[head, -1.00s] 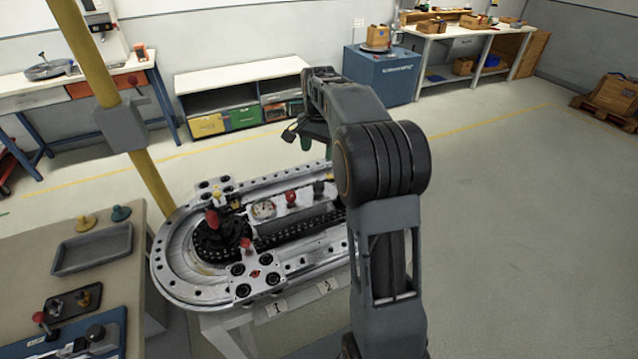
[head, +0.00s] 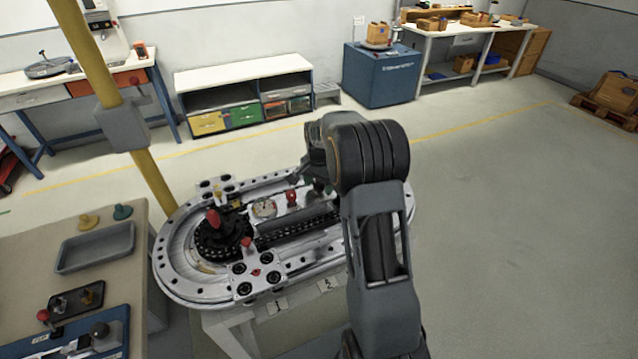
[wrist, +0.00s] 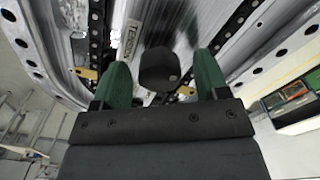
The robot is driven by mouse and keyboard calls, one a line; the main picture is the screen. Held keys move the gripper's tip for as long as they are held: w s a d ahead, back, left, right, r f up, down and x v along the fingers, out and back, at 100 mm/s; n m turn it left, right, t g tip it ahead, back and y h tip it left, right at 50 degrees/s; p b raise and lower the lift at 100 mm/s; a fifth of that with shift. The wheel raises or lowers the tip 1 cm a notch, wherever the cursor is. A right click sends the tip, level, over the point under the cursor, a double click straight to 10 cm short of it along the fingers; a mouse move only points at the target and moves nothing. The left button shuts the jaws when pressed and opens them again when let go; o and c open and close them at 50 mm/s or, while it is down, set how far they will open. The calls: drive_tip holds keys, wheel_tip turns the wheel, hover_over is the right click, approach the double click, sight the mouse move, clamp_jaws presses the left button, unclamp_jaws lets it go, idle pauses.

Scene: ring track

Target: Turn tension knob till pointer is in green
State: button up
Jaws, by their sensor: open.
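The black tension knob (wrist: 159,72) shows in the wrist view, beside a plate lettered "TENSION" (wrist: 128,38). My gripper (wrist: 161,64) is open, its two green fingers standing to the left and right of the knob with a gap on each side. In the head view my arm hides the knob and most of the gripper. The round white gauge (head: 264,208) sits on the ring track (head: 178,282) in the head view. Its pointer and coloured zones are too small to read.
A red knob (head: 292,196) stands right of the gauge, near my arm. A red-topped lever (head: 213,217) stands on the black hub at left. A yellow post (head: 150,190) and a bench with a grey tray (head: 95,247) stand left.

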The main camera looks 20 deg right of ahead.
sight(319, 182)
drive_tip(key=shift+f, duration=0.1)
drive_tip(key=shift+c, duration=0.3)
drive_tip(key=c, duration=0.9)
drive_tip(key=shift+n+b, duration=0.35)
drive_tip(key=shift+n, duration=1.45)
drive_tip(key=o, duration=1)
drive_tip(key=shift+c, duration=0.2)
wheel_tip(319, 182, up, 14)
drive_tip(key=shift+b, duration=0.45)
drive_tip(key=shift+w, duration=0.1)
